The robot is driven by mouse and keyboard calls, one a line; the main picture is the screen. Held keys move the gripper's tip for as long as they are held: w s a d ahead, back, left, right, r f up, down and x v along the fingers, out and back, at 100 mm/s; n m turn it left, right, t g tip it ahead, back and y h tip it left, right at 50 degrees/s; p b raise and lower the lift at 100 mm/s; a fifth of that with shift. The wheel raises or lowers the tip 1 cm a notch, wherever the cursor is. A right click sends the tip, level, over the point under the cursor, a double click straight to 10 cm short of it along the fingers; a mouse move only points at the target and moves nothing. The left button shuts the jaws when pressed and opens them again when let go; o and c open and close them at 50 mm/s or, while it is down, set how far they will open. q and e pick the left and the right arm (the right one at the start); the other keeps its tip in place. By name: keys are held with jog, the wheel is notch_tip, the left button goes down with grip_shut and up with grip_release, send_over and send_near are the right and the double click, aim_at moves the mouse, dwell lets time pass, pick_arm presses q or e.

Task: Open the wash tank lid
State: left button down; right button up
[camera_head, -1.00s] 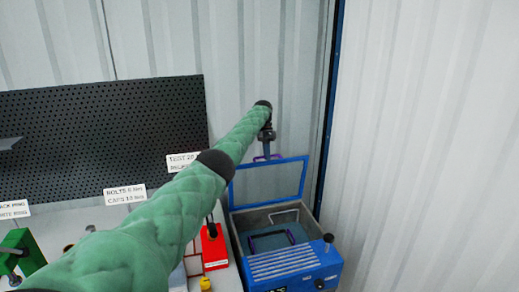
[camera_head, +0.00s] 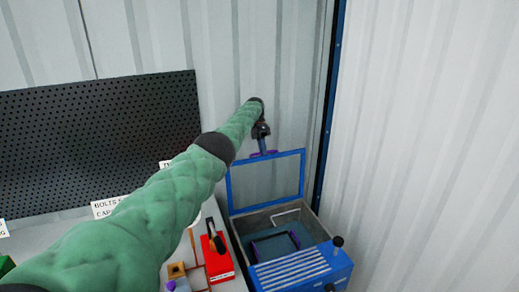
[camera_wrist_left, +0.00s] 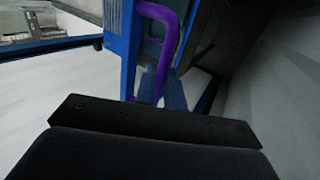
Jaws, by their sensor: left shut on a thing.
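The wash tank (camera_head: 300,268) is a blue and grey box at the lower right in the head view. Its blue-framed lid (camera_head: 303,178) stands upright, raised at the back of the tank, and the basin is open. A purple handle (camera_head: 262,154) is on the lid's top edge; it also shows close up in the left wrist view (camera_wrist_left: 167,50). My left gripper (camera_head: 263,148) is at that handle, shut on it; its fingertips are small in the head view. My right gripper is not in view.
A dark rectangular frame (camera_head: 254,249) sits inside the tank. A red box (camera_head: 217,262) and small parts stand on the bench left of the tank. A black pegboard (camera_head: 90,140) and corrugated walls close in behind and right.

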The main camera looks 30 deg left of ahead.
pick_arm(q)
jog(key=shift+a+f, duration=0.1)
jog(key=shift+f, duration=0.2)
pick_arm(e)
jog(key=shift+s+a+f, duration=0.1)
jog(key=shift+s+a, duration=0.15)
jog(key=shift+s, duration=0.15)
